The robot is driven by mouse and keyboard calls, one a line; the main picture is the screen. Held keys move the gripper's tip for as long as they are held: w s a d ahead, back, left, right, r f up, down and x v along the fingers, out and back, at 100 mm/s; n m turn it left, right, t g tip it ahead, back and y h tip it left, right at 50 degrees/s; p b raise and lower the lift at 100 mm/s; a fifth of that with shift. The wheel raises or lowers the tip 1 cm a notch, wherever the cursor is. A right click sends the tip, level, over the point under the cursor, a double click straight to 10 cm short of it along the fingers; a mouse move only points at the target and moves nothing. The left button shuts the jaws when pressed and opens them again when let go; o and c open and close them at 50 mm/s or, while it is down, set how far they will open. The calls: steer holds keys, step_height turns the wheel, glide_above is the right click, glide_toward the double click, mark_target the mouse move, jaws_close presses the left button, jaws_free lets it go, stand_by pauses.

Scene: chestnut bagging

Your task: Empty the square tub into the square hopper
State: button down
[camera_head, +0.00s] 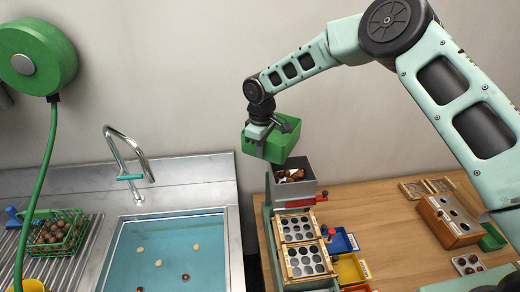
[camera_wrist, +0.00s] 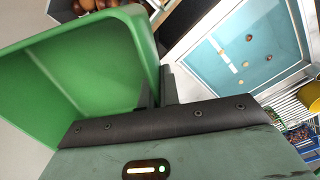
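The green square tub (camera_head: 280,146) is held up in the air above the square hopper, tilted. In the wrist view the tub (camera_wrist: 85,68) fills the upper left, and the part of its inside that shows is bare green. My gripper (camera_wrist: 157,88) is shut on the tub's wall; in the head view my gripper (camera_head: 262,138) is at the tub's left side. The grey square hopper (camera_head: 295,192) stands just below, with brown chestnuts (camera_head: 290,175) in it. In the wrist view chestnuts (camera_wrist: 90,5) show past the tub's upper edge.
A sink (camera_head: 170,250) with water and a few floating chestnuts is at the left, with a tap (camera_head: 128,160) behind it. A green wire basket (camera_head: 55,232) of chestnuts sits on the drainer. Blue (camera_head: 341,241) and yellow bins (camera_head: 350,268) and a wooden holed tray (camera_head: 301,228) stand before the hopper.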

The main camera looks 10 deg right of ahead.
steer(key=s+r, duration=0.3)
steer(key=r, duration=0.1)
steer(key=s+r, duration=0.2)
steer(key=r, duration=0.1)
steer(key=shift+s+d, duration=0.35)
steer(key=shift+d, duration=0.05)
